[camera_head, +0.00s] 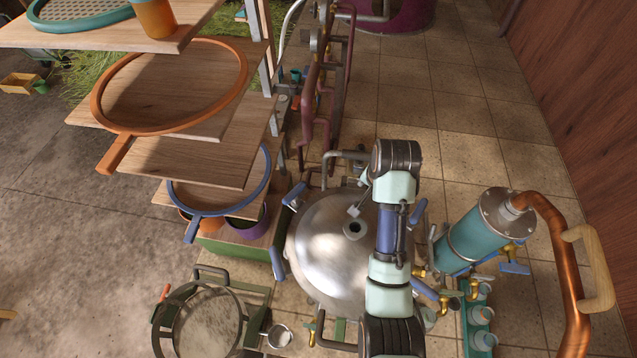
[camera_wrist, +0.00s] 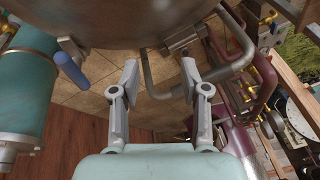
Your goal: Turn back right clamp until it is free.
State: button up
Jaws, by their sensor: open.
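The still's domed metal lid (camera_head: 325,245) lies at the centre of the head view, with blue-handled clamps around its rim. The back right clamp's blue handle (camera_head: 418,212) shows just right of my arm. A blue handle, seemingly the same one, is at upper left in the wrist view (camera_wrist: 72,70), between the still's rounded body (camera_wrist: 150,22) and the teal cylinder. My gripper (camera_wrist: 160,75) is open and empty, its fingertips apart and to the right of that handle, touching nothing visible. In the head view my arm hides the gripper and part of the lid's right side.
The teal cylinder (camera_head: 475,232) with a copper pipe (camera_head: 570,260) stands close on the right. A grey bent pipe (camera_wrist: 165,85) runs beyond my fingertips. Dark red pipes (camera_head: 325,130) stand behind the still. Wooden shelves (camera_head: 205,150) are on the left. Tiled floor is open at the back right.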

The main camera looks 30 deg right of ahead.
jog(key=w+a+r+n+t+p, duration=0.1)
jog(key=a+r+n+t, duration=0.1)
jog(key=a, duration=0.5)
jog(key=w+a+r+n+t+p, duration=0.1)
jog(key=w+a+r+n+t, duration=0.1)
jog(key=a, duration=0.5)
notch_tip(320, 180, up, 3)
jog(key=shift+f+n+p, duration=0.15)
jog(key=shift+n+p, duration=0.2)
jog(key=shift+n, duration=0.35)
